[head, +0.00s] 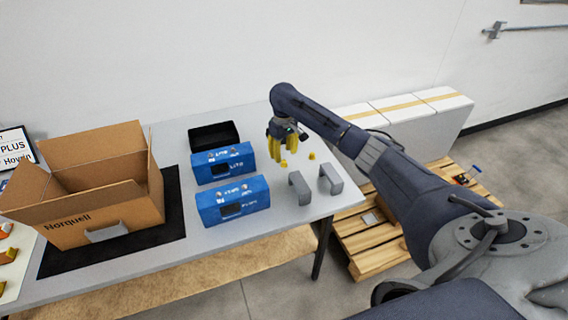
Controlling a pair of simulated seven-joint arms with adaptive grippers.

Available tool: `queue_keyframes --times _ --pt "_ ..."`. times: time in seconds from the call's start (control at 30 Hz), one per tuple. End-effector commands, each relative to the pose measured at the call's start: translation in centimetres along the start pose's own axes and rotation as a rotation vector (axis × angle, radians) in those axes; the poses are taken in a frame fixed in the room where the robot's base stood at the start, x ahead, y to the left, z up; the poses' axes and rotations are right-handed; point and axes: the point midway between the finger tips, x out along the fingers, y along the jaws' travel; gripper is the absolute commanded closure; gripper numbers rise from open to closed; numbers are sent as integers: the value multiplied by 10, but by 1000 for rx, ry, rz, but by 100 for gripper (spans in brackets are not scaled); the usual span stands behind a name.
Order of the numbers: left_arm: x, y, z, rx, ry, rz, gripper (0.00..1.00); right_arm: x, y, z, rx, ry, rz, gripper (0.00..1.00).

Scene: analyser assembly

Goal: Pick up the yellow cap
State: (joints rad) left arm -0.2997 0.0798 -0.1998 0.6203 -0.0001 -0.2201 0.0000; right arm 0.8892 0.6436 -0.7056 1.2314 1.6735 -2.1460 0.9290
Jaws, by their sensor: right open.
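Two small yellow caps lie on the grey table near its right end: one yellow cap (283,163) by my fingertips, and another yellow cap (312,156) a little to the right. My right gripper (289,151) points down with its yellow fingers spread and nothing visibly held. It is at the back right of the table, close above or beside the nearer cap. I cannot tell whether a finger touches it. My left gripper is out of view.
Two blue housings (233,200) and a black tray (214,136) stand left of the gripper. Two grey brackets (300,188) stand in front. An open cardboard box (95,213) sits on a black mat at left. A wooden pallet (375,237) is on the floor.

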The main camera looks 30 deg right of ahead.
Motion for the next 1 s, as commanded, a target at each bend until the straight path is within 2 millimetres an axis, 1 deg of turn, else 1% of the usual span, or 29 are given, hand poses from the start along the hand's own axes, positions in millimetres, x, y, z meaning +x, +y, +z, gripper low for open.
queue_keyframes --times 0.2,0.4,0.53,0.73,0.77,1.0 --pt "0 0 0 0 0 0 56 27 1 1 2 -3 -2 56" --pt "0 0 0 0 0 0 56 46 2 1 3 -2 -1 56" --pt "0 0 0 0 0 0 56 49 3 0 1 -1 0 56" --pt "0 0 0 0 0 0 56 50 2 0 1 -1 0 56" --pt "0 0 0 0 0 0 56 50 3 0 1 -1 0 53" --pt "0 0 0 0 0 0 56 50 2 0 1 -1 0 81"
